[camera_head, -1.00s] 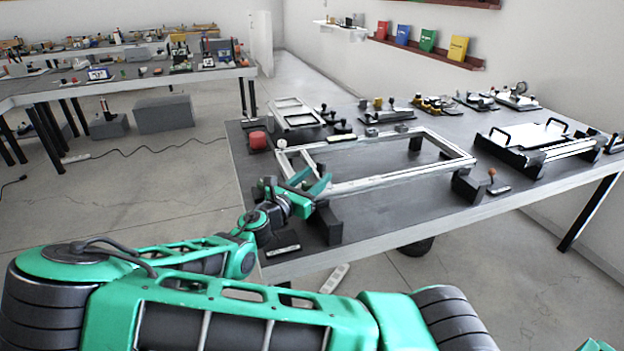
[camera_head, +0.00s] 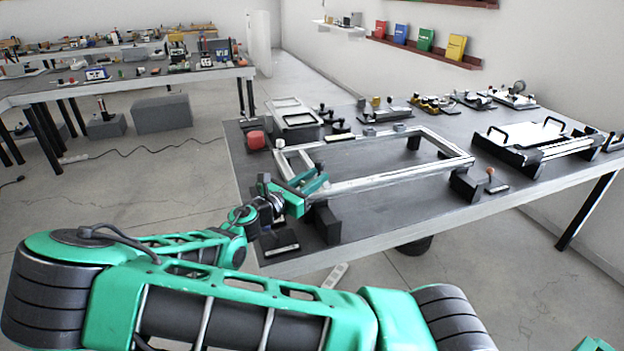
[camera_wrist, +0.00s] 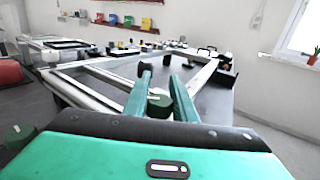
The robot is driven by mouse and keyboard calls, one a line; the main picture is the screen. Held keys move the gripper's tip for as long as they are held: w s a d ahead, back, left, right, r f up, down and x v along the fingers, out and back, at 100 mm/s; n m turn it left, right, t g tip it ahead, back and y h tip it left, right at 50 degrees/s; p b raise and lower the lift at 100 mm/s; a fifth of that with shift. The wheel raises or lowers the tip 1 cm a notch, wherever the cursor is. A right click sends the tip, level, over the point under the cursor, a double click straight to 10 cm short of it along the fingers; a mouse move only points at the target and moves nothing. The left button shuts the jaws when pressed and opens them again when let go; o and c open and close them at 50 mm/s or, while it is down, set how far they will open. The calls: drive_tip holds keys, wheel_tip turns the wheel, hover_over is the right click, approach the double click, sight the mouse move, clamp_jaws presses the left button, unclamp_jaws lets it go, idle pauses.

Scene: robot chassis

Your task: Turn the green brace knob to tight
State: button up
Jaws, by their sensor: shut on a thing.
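My gripper (camera_head: 308,184) is at the near left corner of a silver rectangular frame (camera_head: 398,181) on the dark table. In the wrist view, the two green fingers of my gripper (camera_wrist: 162,78) stand on either side of a dark green knob (camera_wrist: 158,103) with a pale mark on top. The fingers are shut on this green brace knob. The finger contact is partly hidden. In the head view the knob is hidden by the gripper. A second dark green round part (camera_wrist: 18,136) with a pale mark shows at the left edge of the wrist view.
A red block (camera_head: 255,140) sits at the table's left edge. A black block (camera_head: 327,222) stands close to my gripper. A small orange-topped lever (camera_head: 490,172) is by the frame's right end. Several fixtures line the back. Open floor lies left of the table.

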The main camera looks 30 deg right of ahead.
sight(301, 186)
drive_tip(key=o, duration=1)
drive_tip(key=shift+w, duration=0.1)
drive_tip(key=shift+o, duration=0.2)
drive_tip(key=shift+a, duration=0.1)
drive_tip(key=v, duration=1)
drive_tip(key=shift+a, duration=0.3)
